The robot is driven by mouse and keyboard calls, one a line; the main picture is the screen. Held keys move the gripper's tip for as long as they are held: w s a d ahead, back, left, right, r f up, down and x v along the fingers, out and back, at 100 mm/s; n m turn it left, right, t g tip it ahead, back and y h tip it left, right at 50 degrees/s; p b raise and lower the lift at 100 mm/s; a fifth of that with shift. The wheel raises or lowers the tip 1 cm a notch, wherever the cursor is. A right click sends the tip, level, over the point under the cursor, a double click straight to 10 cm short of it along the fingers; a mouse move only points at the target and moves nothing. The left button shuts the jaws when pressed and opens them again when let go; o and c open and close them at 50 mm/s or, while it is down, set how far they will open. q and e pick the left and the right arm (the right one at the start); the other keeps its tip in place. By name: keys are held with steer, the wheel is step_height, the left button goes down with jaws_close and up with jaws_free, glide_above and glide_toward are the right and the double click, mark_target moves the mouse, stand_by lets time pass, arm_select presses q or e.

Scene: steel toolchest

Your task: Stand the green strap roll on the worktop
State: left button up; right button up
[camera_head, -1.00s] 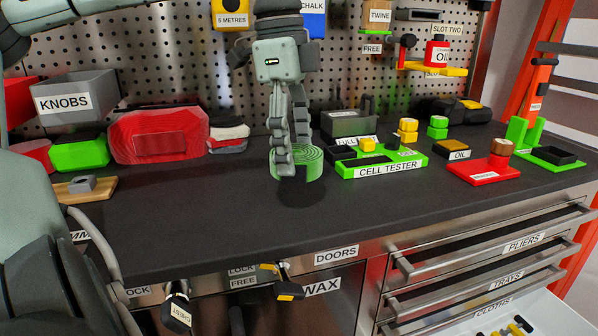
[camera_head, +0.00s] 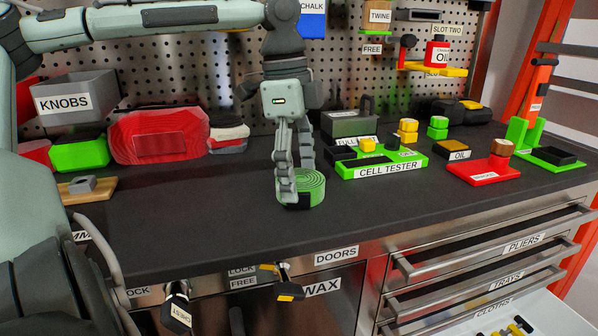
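The green strap roll (camera_head: 315,190) is a coiled round roll with its spiral face up, at the middle of the dark worktop (camera_head: 205,220). It appears to rest on the worktop, with no clear gap under it; a dark patch shows at its lower front. My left gripper (camera_head: 295,180) points down from above with one finger in front of the roll and the other behind it. The fingers are closed on the roll and the front one covers its left part. My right gripper is not in view.
The green cell tester tray (camera_head: 410,164) stands close to the right of the roll. A red object (camera_head: 155,135) and a grey knobs bin (camera_head: 75,97) are at the back left. A red tray (camera_head: 470,175) is farther right. The worktop's front left is clear.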

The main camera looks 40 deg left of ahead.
arm_select(q)
steer(key=shift+o, duration=0.5)
step_height(320, 180, up, 12)
steer(key=a, duration=0.1)
steer(key=shift+s+r, duration=0.15)
steer(key=shift+s, duration=0.2)
steer(key=shift+a, duration=0.1)
